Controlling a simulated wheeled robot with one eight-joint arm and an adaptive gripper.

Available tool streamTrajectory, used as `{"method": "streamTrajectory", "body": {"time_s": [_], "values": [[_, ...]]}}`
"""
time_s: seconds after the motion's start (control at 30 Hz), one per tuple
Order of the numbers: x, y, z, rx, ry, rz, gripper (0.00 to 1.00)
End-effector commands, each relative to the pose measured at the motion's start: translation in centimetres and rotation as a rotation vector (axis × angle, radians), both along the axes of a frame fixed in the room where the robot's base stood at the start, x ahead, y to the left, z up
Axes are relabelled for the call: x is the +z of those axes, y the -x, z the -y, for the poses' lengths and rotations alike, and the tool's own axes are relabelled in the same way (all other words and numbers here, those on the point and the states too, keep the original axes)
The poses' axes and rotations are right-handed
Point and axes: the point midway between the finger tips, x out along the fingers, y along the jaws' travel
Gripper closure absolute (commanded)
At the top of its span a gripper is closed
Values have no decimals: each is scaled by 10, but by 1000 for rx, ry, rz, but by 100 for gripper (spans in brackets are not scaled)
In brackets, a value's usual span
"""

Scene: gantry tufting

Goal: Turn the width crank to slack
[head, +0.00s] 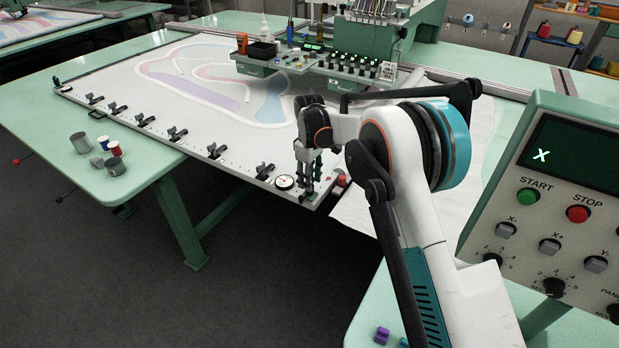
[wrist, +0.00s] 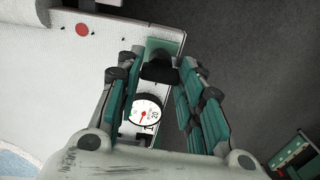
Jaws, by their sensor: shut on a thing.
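My gripper (head: 307,188) reaches down at the near corner of the white frame. It also shows in the wrist view (wrist: 160,62), with its green-padded fingers closed on a dark knob (wrist: 159,67), apparently the width crank's grip. The fingers hide the rest of the crank in both views. A round white dial (head: 285,182) sits just left of the gripper on the frame's edge. In the wrist view the dial (wrist: 146,110) lies between the fingers, closer to the palm, and has a red needle; its exact reading is too small to tell.
Black clamps (head: 177,133) line the frame's front edge. A red knob (head: 341,181) is right of the gripper. A control panel (head: 560,200) stands close at right. Open floor (head: 220,290) lies in front.

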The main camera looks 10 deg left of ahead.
Motion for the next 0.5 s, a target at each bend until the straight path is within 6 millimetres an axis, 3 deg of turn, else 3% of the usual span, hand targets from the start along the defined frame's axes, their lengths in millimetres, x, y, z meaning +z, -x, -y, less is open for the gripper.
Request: {"method": "streamTrajectory", "body": {"time_s": [0.5], "values": [[0,-1,0,35,-1,1,89]]}}
